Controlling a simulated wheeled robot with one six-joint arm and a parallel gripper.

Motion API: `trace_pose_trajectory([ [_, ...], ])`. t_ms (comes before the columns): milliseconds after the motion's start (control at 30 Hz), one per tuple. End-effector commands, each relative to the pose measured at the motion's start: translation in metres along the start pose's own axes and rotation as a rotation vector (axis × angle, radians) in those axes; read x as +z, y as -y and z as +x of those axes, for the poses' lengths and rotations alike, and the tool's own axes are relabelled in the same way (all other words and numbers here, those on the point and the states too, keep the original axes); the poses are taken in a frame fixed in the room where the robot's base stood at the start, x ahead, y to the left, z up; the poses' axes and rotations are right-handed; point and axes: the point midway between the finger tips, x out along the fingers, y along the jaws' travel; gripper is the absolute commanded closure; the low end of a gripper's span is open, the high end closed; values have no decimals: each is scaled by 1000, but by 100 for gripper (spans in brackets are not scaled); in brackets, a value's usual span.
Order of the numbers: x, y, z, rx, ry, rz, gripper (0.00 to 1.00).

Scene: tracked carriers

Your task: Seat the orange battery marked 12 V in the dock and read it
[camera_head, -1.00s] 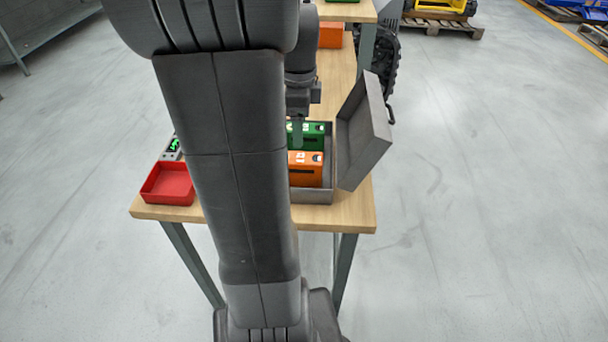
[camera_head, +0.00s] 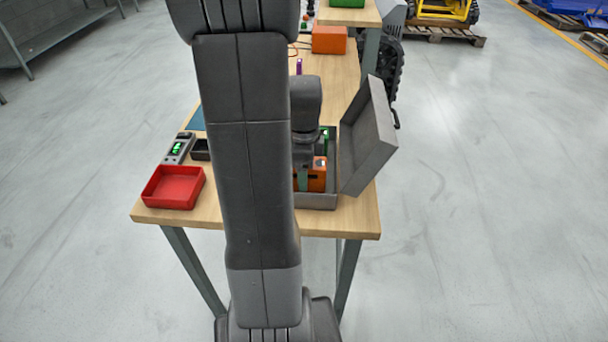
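An orange battery (camera_head: 318,182) stands in the open grey box on the right of the table. Its marking cannot be read. A green battery (camera_head: 326,134) stands behind it in the same box, mostly hidden by my arm. My gripper (camera_head: 304,178) points down at the orange battery, with a greenish finger against its near side. The other finger is hidden, so I cannot tell whether it is shut. A small device with a green display (camera_head: 178,148) lies on the left of the table, beside a small black open holder (camera_head: 200,150), which may be the dock.
The grey box (camera_head: 318,201) has its lid (camera_head: 366,140) raised on the right. A red tray (camera_head: 173,188) sits at the table's front left corner. An orange block (camera_head: 328,40) and a small purple object (camera_head: 299,66) are farther back. My arm hides the table's middle.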

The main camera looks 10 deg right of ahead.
Motion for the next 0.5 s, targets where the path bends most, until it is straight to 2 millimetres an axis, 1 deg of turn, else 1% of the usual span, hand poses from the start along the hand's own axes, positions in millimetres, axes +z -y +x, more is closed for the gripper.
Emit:
trace_pose_trajectory([
  [200,0,0,0,-1,0,0,29],
  [267,0,0,0,-1,0,0,41],
  [300,0,0,0,-1,0,0,49],
  [367,0,0,0,-1,0,0,60],
  [500,0,0,0,-1,0,0,88],
])
